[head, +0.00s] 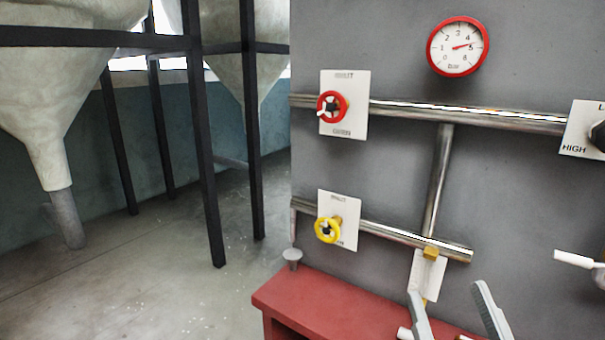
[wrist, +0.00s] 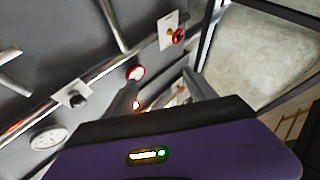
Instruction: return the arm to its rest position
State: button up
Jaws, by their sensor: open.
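My gripper (head: 455,308) shows at the bottom right of the head view, in front of the red ledge and the grey panel. Its two grey fingers are spread apart with nothing between them. In the wrist view my gripper (wrist: 158,92) also has its fingers apart, pointing toward the panel's pipes and a red wheel. The rest of my arm is out of the head view.
The grey panel (head: 400,165) carries a red valve wheel (head: 332,106), a yellow valve wheel (head: 327,230), a gauge (head: 458,47) and steel pipes. A red ledge (head: 320,305) juts out below. Hoppers on dark posts stand left; the floor (head: 150,275) there is clear.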

jog(key=s+d+f+m+g+h+p, duration=0.1)
jog(key=s+f+g, duration=0.3)
jog(key=s+f, duration=0.6)
jog(key=s+d+f+m+g+h+p, duration=0.1)
jog(key=s+f+g, duration=0.4)
jog(key=s+f, duration=0.6)
jog(key=s, duration=0.7)
jog(key=shift+s+d+f+m, duration=0.15)
jog(key=shift+d+f+m, duration=0.05)
jog(key=shift+f+m, duration=0.1)
dwell(1.3)
